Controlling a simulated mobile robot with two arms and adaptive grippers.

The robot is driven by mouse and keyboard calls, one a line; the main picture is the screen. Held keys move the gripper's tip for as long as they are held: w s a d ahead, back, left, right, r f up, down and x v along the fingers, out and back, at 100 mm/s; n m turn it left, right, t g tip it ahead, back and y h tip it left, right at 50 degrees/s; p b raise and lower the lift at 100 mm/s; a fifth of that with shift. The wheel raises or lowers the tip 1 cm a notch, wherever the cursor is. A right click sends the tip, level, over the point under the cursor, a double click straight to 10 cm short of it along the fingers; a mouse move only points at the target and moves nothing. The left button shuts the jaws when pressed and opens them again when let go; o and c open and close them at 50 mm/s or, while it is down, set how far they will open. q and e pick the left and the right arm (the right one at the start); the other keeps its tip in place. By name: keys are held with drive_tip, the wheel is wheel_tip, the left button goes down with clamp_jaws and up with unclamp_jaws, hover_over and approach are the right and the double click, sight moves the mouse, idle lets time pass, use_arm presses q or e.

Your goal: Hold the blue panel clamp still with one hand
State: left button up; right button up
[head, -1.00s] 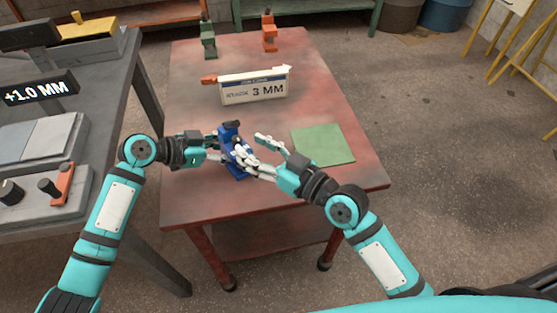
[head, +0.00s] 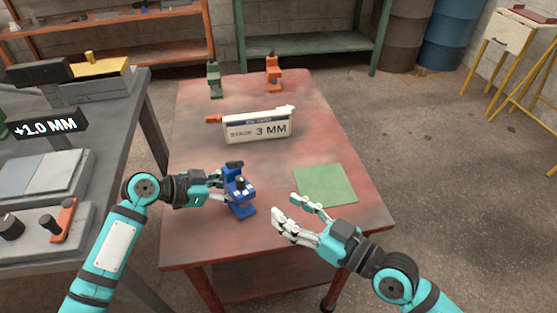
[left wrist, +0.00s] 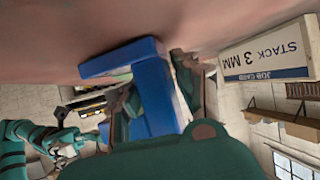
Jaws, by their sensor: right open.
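The blue panel clamp (head: 240,196) stands upright on the red table, left of its front middle, with a dark knob on top. My left gripper (head: 221,184) reaches it from the left and is shut on its upright body. In the left wrist view the clamp (left wrist: 152,95) lies between the fingers, which partly hide it. My right gripper (head: 284,206) is open and empty, to the right of the clamp and apart from it.
A green pad (head: 325,186) lies on the red table (head: 190,130) to the right. A "STACK 3 MM" card (head: 258,128) stands behind the clamp. Green (head: 214,80) and orange (head: 273,74) clamps stand at the back. A grey bench (head: 120,150) with a "+1.0 MM" display (head: 46,124) is left.

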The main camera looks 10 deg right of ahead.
use_arm(q)
drive_tip(key=o, duration=0.4)
